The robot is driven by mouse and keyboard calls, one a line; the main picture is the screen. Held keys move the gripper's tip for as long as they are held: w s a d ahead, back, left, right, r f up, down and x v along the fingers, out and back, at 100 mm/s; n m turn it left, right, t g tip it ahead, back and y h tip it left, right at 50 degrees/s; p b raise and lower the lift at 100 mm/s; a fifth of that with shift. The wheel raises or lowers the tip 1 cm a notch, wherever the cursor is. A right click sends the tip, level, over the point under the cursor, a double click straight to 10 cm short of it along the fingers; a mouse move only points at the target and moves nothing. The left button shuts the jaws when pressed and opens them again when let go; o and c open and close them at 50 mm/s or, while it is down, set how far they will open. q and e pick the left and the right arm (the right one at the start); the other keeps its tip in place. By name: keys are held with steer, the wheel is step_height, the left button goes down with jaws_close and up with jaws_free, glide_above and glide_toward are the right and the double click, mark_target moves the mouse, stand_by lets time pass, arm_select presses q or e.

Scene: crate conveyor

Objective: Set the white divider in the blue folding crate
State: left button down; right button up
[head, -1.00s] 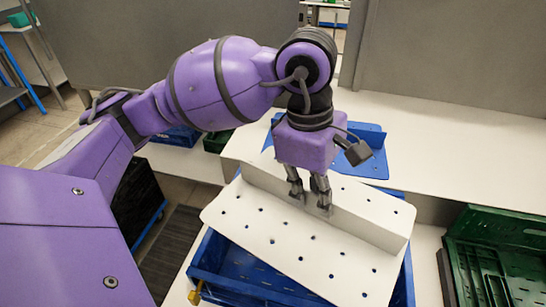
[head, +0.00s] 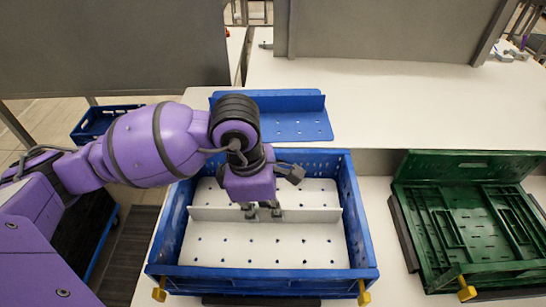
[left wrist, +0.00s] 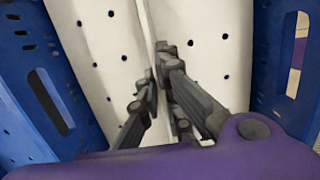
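The white divider (head: 310,215) is a perforated plate with an upright wall across it. In the head view it lies inside the blue folding crate (head: 361,225), looking level, between the raised crate walls. Whether it touches the floor everywhere I cannot tell. My left gripper (head: 262,212) is over the middle of the crate, its fingers on either side of the divider's upright wall and closed on it. In the left wrist view the fingers (left wrist: 160,75) pinch the wall, with the perforated plate (left wrist: 100,50) on both sides. My right gripper is not in view.
A blue divider (head: 290,118) lies on the white table (head: 400,105) behind the crate. A folded green crate (head: 470,225) stands to the right, and another blue crate (head: 100,120) is low at the left.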

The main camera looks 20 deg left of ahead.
mark_target(265, 222)
arm_select(q)
steer(key=shift+f, duration=2.3)
steer(key=c, duration=2)
jaws_free()
steer(key=shift+f, duration=0.1)
steer(key=shift+r, duration=0.25)
steer(key=r, duration=0.4)
steer(key=a+r, duration=0.1)
steer(key=r, duration=0.6)
steer(key=shift+s+a+r, duration=0.3)
steer(key=shift+a+r, duration=0.05)
